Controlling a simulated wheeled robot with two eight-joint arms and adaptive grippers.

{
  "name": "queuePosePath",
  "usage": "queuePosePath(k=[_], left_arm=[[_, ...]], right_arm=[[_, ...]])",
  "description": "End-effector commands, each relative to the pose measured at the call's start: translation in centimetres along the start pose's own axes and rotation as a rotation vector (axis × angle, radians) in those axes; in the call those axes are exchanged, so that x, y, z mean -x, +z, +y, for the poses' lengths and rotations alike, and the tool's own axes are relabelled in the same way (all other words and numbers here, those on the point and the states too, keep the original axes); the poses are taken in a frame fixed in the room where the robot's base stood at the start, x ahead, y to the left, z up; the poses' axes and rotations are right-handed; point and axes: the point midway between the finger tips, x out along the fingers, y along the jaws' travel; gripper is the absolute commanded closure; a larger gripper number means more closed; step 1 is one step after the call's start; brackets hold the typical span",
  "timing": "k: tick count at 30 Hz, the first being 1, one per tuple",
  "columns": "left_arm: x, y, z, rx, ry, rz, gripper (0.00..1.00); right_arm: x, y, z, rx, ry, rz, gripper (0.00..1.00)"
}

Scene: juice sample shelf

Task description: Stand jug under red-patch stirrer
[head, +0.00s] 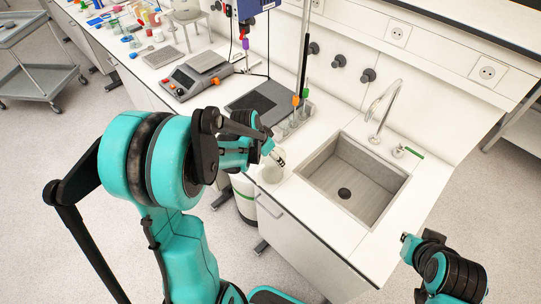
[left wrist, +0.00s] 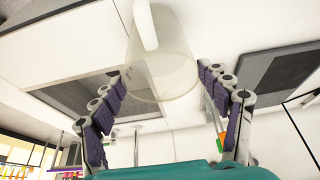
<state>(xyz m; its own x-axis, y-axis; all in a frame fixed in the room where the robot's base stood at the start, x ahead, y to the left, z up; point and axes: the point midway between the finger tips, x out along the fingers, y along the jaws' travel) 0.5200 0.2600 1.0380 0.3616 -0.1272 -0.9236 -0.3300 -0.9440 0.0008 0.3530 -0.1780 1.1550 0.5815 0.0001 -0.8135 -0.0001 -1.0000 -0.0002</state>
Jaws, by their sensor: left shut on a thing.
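A translucent pale jug (head: 271,173) is at the counter's front edge, left of the sink, partly hidden by my left gripper (head: 277,157). In the left wrist view the clear jug (left wrist: 165,70) with a white handle (left wrist: 145,25) sits between the purple-padded fingers of my left gripper (left wrist: 162,100), which is shut on it. I cannot tell whether its base touches the counter. A blue and dark stirrer unit (head: 247,8) hangs at the top, with small red and purple parts below it. A dark flat plate (head: 262,100) lies beneath. My right gripper (head: 408,243) is at lower right, its fingers unclear.
A grey sink (head: 350,180) with a tap (head: 383,108) is right of the jug. A rack (head: 293,122) with orange- and green-topped items stands behind it. A grey balance-like device (head: 195,75) is left of the dark plate. Coloured labware fills the far left counter.

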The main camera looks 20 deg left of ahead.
Motion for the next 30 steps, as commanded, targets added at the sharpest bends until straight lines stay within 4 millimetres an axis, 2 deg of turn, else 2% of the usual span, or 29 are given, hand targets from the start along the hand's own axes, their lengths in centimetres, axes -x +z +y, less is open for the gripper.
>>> queuePosePath(k=[1,3,13,17,20,30], left_arm=[[-0.2,0.1,0.0,0.0,0.0,0.0,0.22],[-0.1,0.0,0.0,0.0,0.0,0.0,0.04],[-0.1,0.0,0.0,0.0,0.0,0.0,0.04],[0.7,-0.1,0.0,0.001,0.0,0.0,0.04],[2.4,-0.1,0.0,0.001,-0.001,0.0,0.04],[9.7,-0.1,0.0,0.001,-0.001,-0.001,0.04]], right_arm=[[-0.2,0.1,0.0,0.0,0.0,0.0,1.0],[-0.1,0.1,0.0,0.0,0.0,0.0,1.0],[-0.1,0.0,0.0,0.0,0.0,0.0,1.0],[0.3,-0.2,0.0,0.0,0.0,0.0,1.0],[0.7,-0.5,0.0,0.0,0.0,0.0,1.0],[2.1,-1.5,0.0,0.0,0.0,0.0,1.0]])
